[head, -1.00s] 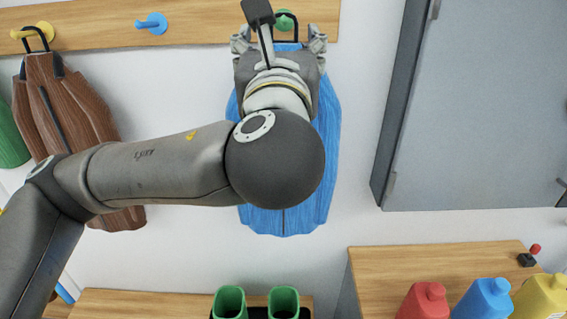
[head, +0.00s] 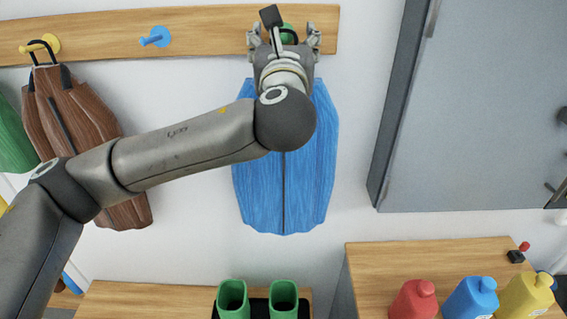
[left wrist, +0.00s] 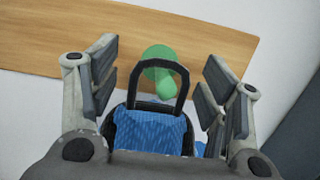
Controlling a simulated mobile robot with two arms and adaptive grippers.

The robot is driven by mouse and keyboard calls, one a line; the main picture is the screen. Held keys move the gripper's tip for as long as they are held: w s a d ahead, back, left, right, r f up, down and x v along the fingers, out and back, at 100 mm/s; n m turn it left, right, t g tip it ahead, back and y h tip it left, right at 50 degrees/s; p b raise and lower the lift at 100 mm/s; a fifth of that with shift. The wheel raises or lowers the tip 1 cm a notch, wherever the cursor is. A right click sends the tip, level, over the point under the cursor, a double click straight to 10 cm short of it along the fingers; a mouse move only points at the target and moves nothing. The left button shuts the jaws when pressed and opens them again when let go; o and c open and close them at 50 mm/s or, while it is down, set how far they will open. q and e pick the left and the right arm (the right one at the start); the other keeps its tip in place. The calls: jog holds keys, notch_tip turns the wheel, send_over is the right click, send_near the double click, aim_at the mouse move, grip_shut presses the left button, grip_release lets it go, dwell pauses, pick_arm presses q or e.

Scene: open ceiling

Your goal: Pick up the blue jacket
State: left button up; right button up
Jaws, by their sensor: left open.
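The blue jacket (head: 285,185) hangs against the wall below a green peg (head: 288,33) on the wooden rail. Its top and black hanging loop (left wrist: 159,85) show in the left wrist view, the loop in front of the green peg (left wrist: 160,62). My left gripper (head: 284,40) is in front of the jacket's top at the rail, and its arm hides part of the jacket. In the left wrist view my left gripper (left wrist: 160,85) is open, with one finger pair on each side of the loop, apart from it. My right gripper is not in view.
A brown jacket (head: 70,120) hangs left on a yellow peg (head: 48,44). A blue peg (head: 156,37) is bare. A grey cabinet (head: 480,110) stands right. Below are green boots (head: 233,298) and red, blue and yellow bottles (head: 470,298) on a wooden top (head: 420,258).

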pick_arm(q)
jog(key=shift+c, duration=0.2)
grip_shut()
jog(key=shift+r, duration=0.15)
dwell(0.4)
jog(key=shift+r, duration=0.1)
